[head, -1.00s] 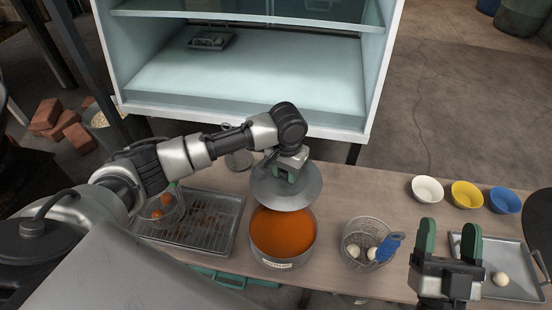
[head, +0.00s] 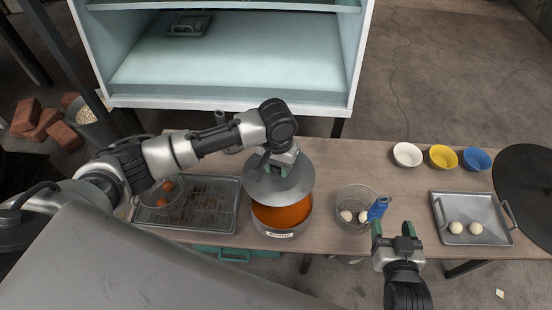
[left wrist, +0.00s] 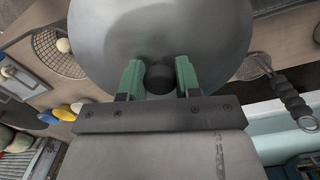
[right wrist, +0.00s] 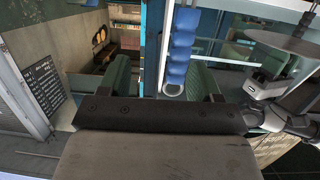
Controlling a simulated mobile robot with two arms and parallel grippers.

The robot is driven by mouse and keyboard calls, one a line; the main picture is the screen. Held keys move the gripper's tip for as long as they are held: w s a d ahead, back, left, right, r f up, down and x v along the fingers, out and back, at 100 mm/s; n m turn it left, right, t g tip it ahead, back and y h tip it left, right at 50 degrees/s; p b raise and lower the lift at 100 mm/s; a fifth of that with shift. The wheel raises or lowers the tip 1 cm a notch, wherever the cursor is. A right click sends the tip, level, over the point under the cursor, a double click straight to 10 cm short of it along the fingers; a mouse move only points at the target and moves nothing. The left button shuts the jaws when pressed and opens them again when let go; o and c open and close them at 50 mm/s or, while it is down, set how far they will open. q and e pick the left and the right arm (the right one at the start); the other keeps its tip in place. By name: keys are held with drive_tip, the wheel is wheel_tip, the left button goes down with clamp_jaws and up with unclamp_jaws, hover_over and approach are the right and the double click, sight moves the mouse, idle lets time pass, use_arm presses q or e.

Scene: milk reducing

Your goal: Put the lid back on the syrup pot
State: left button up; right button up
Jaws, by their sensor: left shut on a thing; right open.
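The syrup pot (head: 283,232) is a round metal pot of orange syrup (head: 284,216) on the table. The lid (head: 278,188), a grey metal disc, is above the pot and covers its back part; syrup shows at the front. My left gripper (head: 283,168) is shut on the lid's dark knob, which shows between the green fingers in the left wrist view (left wrist: 160,78). My right gripper (head: 392,231) is open at the table's front edge, right of the wire basket. A blue handle (right wrist: 180,45) shows ahead of its fingers in the right wrist view.
The wire basket (head: 339,211) with white balls stands right of the pot. A rack tray (head: 222,215) is at left, a metal tray (head: 484,206) with two white balls at right. White (head: 407,154), yellow (head: 443,157) and blue (head: 476,159) bowls stand behind it.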

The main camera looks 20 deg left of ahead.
sight(283, 181)
use_arm(q)
drive_tip(key=s+d+p, duration=0.1)
drive_tip(key=p, duration=0.4)
drive_tip(key=shift+d+f, duration=0.15)
drive_tip(key=shift+f, duration=0.25)
drive_tip(key=f+p, duration=0.1)
drive_tip(key=s+p, duration=0.1)
drive_tip(key=shift+d+f+m+p, duration=0.35)
drive_tip(key=shift+f+m, duration=0.05)
use_arm(e)
drive_tip(key=s+d+f+g+h, duration=0.2)
drive_tip(key=s+d+f+g, duration=0.1)
drive_tip(key=s+f+g, duration=0.4)
drive_tip(key=s+d+f+g+h, duration=0.25)
drive_tip(key=s+f+g, duration=0.25)
drive_tip(key=s+f, duration=0.3)
use_arm(q)
drive_tip(key=shift+f, duration=0.15)
drive_tip(key=shift+f+b, duration=0.3)
drive_tip(key=shift+b, duration=0.3)
wheel_tip(283, 181, down, 2)
drive_tip(key=b, duration=0.2)
drive_tip(key=shift+b, duration=0.35)
drive_tip(key=shift+f+b, duration=1.25)
drive_tip(key=shift+f, duration=0.5)
use_arm(e)
wheel_tip(283, 181, up, 18)
drive_tip(key=shift+s+d+r+m+t+y, duration=0.15)
drive_tip(key=shift+s+d+m+t+y, duration=0.2)
drive_tip(key=shift+s+m+y, duration=0.1)
